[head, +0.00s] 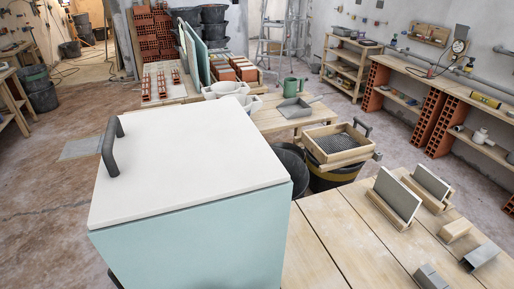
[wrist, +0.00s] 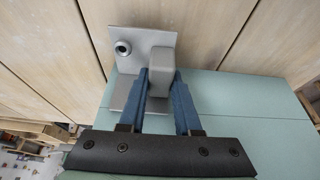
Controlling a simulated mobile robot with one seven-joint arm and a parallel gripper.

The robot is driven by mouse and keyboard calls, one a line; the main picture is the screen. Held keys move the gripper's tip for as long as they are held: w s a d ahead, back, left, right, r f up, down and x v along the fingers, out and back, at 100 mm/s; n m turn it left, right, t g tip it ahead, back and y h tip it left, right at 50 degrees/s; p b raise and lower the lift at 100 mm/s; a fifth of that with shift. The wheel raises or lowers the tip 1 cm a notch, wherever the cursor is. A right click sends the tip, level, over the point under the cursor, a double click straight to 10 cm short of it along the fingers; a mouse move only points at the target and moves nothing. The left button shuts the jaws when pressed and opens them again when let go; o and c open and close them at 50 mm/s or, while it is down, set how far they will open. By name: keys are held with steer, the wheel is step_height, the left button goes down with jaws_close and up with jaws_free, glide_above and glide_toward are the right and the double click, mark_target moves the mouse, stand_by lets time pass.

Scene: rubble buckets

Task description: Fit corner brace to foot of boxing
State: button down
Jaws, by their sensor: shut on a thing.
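The boxing (head: 190,240) is a large box with pale teal sides, a white top and a dark handle; it fills the left middle of the head view. Its teal face (wrist: 240,90) also shows in the wrist view, beside wooden planks. My gripper (wrist: 161,80) has its blue fingers shut on a grey block of the corner brace (wrist: 145,40). The brace has a grey plate with a round hole or boss at its left. It overlaps the edge where teal meets planks; I cannot tell whether it touches. The head view does not show my gripper.
The plank bench (head: 325,235) carries upright grey panels in wooden holders (head: 396,196), a wooden block (head: 455,230) and grey angle pieces (head: 480,256) at right. A sieve (head: 337,145) rests on a dark bucket (head: 325,178) behind. A second table (head: 270,118) stands beyond.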

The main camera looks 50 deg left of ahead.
steer(key=shift+f, duration=0.1)
steer(key=shift+f+b, duration=0.9)
steer(key=shift+f, duration=0.3)
steer(key=c, duration=0.5)
jaws_free()
steer(key=shift+r, duration=0.1)
steer(key=v, duration=1.3)
steer(key=shift+d, duration=0.15)
